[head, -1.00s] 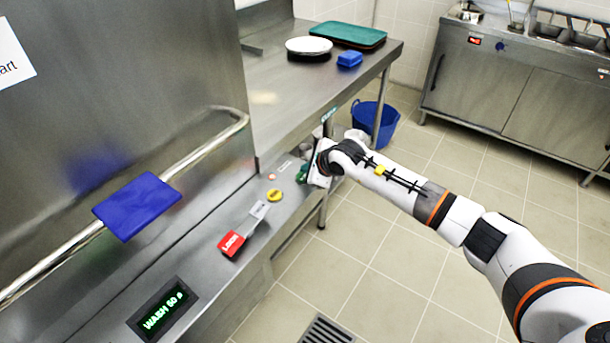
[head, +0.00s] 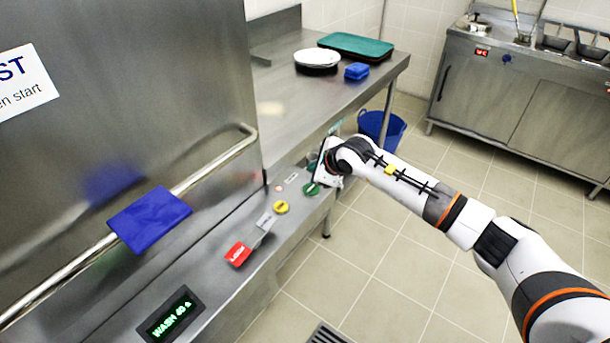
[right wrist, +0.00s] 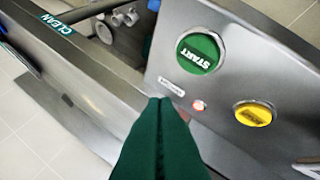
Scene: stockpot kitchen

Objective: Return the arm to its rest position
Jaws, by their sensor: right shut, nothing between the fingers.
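My right arm comes in from the right in the head view. Its gripper (head: 316,170) is over the far end of the control panel, close to the green START button (head: 311,189). In the right wrist view the dark green fingers (right wrist: 165,102) are pressed together with nothing between them. The START button (right wrist: 199,53) shows beyond the fingertips, apart from them in the picture. My left gripper is not in view.
The steel machine has a rail handle (head: 215,165) with a blue pad (head: 150,218). A counter holds white plates (head: 317,58), a blue sponge (head: 357,71) and a green tray (head: 356,46). Tiled floor lies open at right.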

